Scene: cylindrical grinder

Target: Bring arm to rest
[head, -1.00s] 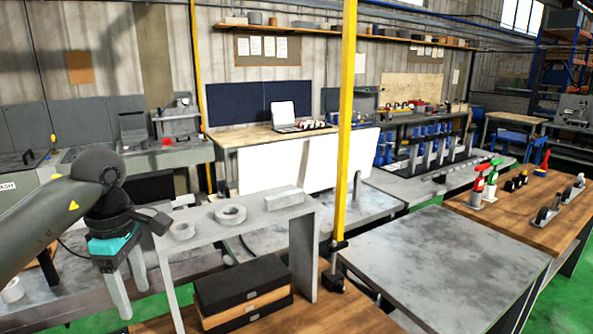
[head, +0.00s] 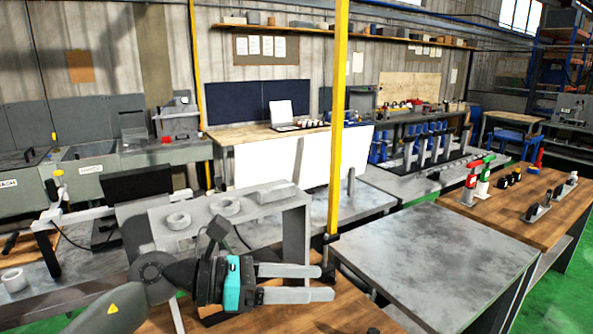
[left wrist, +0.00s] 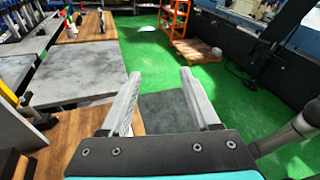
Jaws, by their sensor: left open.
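My left gripper (head: 328,283) is in the lower middle of the head view, with its two grey fingers pointing right. It is open and nothing is between the fingers. It hangs above the wooden bench top (head: 350,318), in front of the small grey riser shelf (head: 296,232). In the left wrist view the two fingers (left wrist: 162,100) stand apart over a dark grey patch and the green floor. My right gripper is in neither view.
Grey rings (head: 225,206) and a grey block (head: 277,192) lie on the riser shelf. A yellow post (head: 338,120) stands just beyond the gripper. A bare grey metal table (head: 435,255) is to the right. Green floor (left wrist: 222,75) is open in the wrist view.

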